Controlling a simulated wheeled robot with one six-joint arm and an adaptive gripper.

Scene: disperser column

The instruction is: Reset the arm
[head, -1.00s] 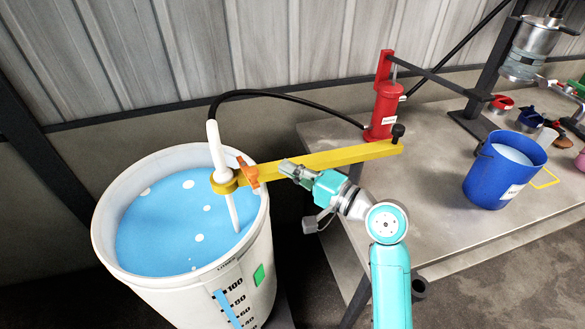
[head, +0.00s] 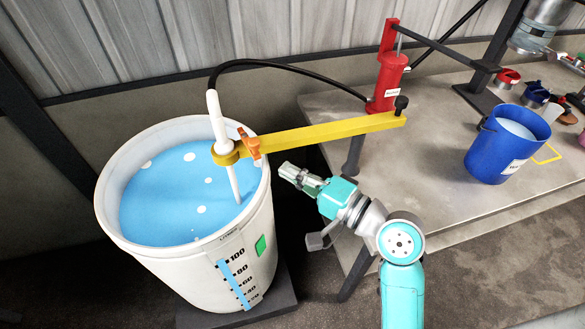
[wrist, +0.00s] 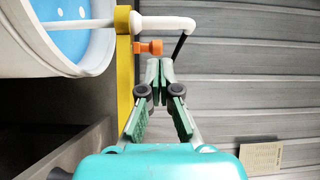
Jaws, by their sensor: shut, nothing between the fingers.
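My gripper (head: 285,170) is shut and empty. In the head view it hangs in free air just below the yellow bar (head: 320,135), right of the white drum. In the wrist view my gripper (wrist: 160,66) shows its fingertips together, close to the orange clamp handle (wrist: 148,47) on the yellow bar (wrist: 124,70). In the head view the orange handle (head: 250,144) sits at the bar's left end, beside the white probe (head: 217,118). The probe dips into the blue liquid.
The white drum (head: 262,215) holds blue liquid (head: 165,190) and stands at left. A grey table (head: 430,125) at right carries a red column (head: 390,80) and a blue bucket (head: 500,150). A black hose (head: 285,67) arches from probe to column.

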